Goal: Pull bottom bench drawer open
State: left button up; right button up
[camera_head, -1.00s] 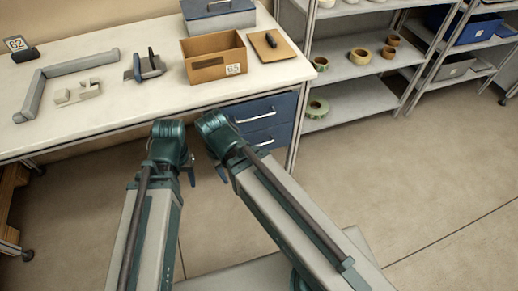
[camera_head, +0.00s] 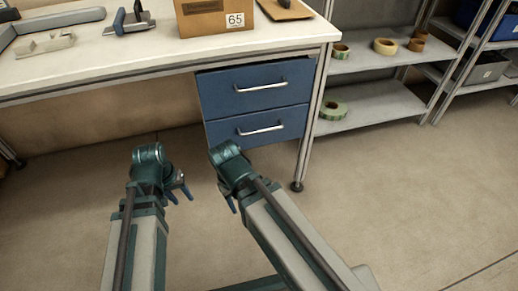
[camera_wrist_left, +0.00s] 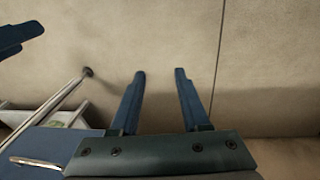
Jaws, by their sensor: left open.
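The bottom bench drawer (camera_head: 225,133) is a blue front with a silver bar handle (camera_head: 262,129), below a matching top drawer (camera_head: 255,100). Both look closed. My left gripper (camera_head: 180,193) is open and empty, in front of the bench and left of the drawers, apart from the handle. Its two blue fingers also show in the left wrist view (camera_wrist_left: 160,85), with bare floor between them. A blue drawer front (camera_wrist_left: 60,145) with a handle shows there at lower left. My right gripper (camera_head: 230,202) hangs below the drawers; its fingers are mostly hidden by its wrist.
The white bench top (camera_head: 130,55) holds a cardboard box (camera_head: 200,22) marked 65. A bench leg (camera_head: 305,150) stands right of the drawers. A shelf (camera_head: 375,102) with tape reels stands to the right. The floor in front is clear.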

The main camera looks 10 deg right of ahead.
pick_arm(q)
notch_tip(320, 180, down, 6)
jog(key=w+d+n+h+b, duration=0.2)
jog(key=w+d+b, duration=0.1)
jog(key=b, duration=0.2)
jog(key=n+t+h+b, duration=0.2)
jog(key=n+t+h, duration=0.3)
jog(key=n+h, duration=0.5)
send_near(255, 133)
jog(key=shift+m+h, duration=0.6)
jog(key=shift+m, duration=0.1)
jog(key=b+x, duration=0.1)
jog(key=x, duration=0.3)
jog(key=b+x, duration=0.1)
jog(key=x, duration=0.2)
jog(key=f+b+x, duration=0.1)
jog(key=x, duration=0.3)
jog(key=shift+w+d, duration=0.2)
jog(key=shift+w, duration=0.05)
pick_arm(e)
notch_tip(255, 133, down, 13)
jog(key=shift+r, duration=0.1)
pick_arm(q)
grip_shut()
